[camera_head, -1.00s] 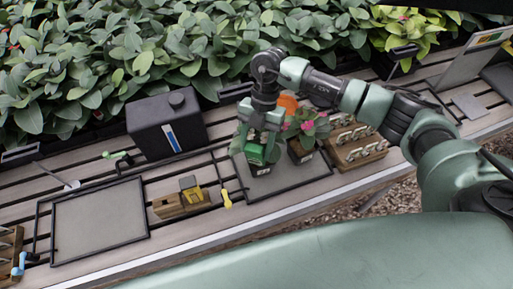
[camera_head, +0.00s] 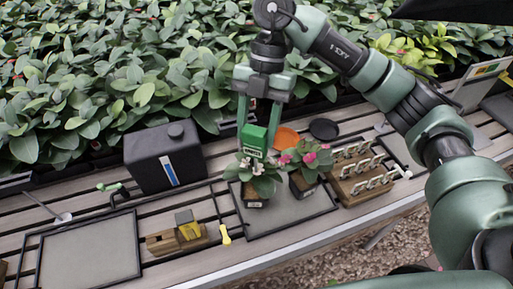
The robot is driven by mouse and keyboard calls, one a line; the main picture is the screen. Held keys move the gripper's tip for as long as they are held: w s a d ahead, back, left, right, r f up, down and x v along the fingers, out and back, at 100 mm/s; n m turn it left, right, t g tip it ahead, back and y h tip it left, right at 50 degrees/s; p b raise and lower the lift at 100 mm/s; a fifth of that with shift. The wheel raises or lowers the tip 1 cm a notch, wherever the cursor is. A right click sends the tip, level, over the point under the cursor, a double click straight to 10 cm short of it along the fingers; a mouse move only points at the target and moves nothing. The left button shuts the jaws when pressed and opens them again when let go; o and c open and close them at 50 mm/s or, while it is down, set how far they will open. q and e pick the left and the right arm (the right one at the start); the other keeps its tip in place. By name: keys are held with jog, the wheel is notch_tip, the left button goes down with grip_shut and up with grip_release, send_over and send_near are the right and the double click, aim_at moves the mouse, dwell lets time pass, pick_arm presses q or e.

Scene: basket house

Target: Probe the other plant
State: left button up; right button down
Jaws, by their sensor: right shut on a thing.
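My right gripper (camera_head: 257,126) is shut on a green box-shaped probe (camera_head: 254,141) with a small label. It holds the probe upright over the white-flowered potted plant (camera_head: 257,178). The probe's lower end is hidden by leaves, so I cannot tell whether it touches the soil. The pink-flowered potted plant (camera_head: 303,164) stands just to the right of the white-flowered one, at the back of a grey mat (camera_head: 290,212). My left gripper is not in view.
A black box (camera_head: 165,157) stands left of the plants. A wooden rack (camera_head: 358,180) with several pale clips is to the right. An orange disc (camera_head: 286,138) lies behind. A wooden block with a yellow part (camera_head: 188,231) and an empty grey tray (camera_head: 85,254) are at left.

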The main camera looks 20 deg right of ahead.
jog(key=shift+r, duration=0.8)
jog(key=shift+s+a+r+p, duration=0.1)
jog(key=shift+r+p, duration=1.65)
jog(key=shift+r, duration=0.35)
jog(key=shift+s+a+r+p, duration=0.1)
jog(key=shift+r+p, duration=1.6)
jog(key=shift+r, duration=0.4)
